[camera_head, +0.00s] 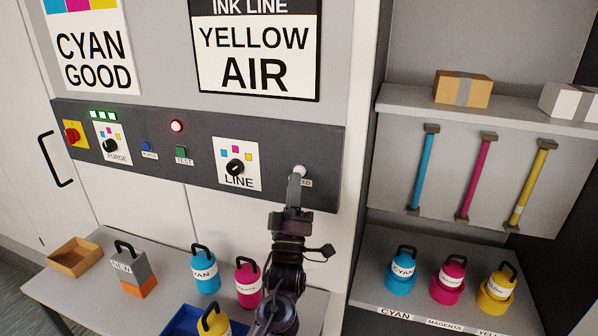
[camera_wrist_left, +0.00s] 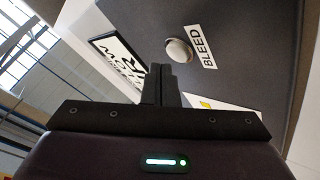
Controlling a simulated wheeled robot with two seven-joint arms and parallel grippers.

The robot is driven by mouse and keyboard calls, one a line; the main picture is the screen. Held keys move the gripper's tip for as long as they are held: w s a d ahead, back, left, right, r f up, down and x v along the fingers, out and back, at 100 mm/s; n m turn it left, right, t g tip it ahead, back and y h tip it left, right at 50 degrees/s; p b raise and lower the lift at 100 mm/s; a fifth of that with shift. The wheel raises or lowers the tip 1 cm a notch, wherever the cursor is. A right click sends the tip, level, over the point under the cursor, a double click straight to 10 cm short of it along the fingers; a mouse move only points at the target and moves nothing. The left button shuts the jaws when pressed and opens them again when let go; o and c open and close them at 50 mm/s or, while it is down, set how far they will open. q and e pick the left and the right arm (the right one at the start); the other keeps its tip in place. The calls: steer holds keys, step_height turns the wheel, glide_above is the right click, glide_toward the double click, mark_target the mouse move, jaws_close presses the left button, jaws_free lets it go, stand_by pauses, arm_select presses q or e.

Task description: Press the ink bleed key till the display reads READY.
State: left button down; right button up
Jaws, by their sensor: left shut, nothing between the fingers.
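The ink bleed key is a round pale button (camera_head: 299,170) at the right end of the dark control panel. Its label, partly covered in the head view, reads BLEED in the left wrist view, where the button (camera_wrist_left: 179,50) stands just beyond my fingertips. My left gripper (camera_head: 295,180) is shut and empty, its tips right at the button; I cannot tell whether they touch it. The fingers also show in the left wrist view (camera_wrist_left: 160,72). The display (camera_head: 255,48) reads INK LINE, YELLOW AIR. My right gripper is not in view.
The panel also carries a LINE knob (camera_head: 235,166), a PURGE knob (camera_head: 110,145), a green TEST key (camera_head: 181,151), a blue key (camera_head: 146,145) and a lit red lamp (camera_head: 177,126). Below, a table (camera_head: 95,290) holds ink bottles and a blue tray. Shelves stand at right.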

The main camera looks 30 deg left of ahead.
arm_select(q)
steer(key=shift+s, duration=0.1)
steer(key=shift+s+d+p, duration=0.15)
steer(key=shift+s+d, duration=0.05)
steer(key=shift+s, duration=0.6)
steer(key=shift+s+d+p, duration=0.15)
steer(key=shift+s, duration=0.6)
steer(key=shift+s+d+p, duration=0.15)
steer(key=shift+s+d, duration=0.05)
steer(key=shift+s, duration=0.6)
steer(key=shift+f, duration=0.1)
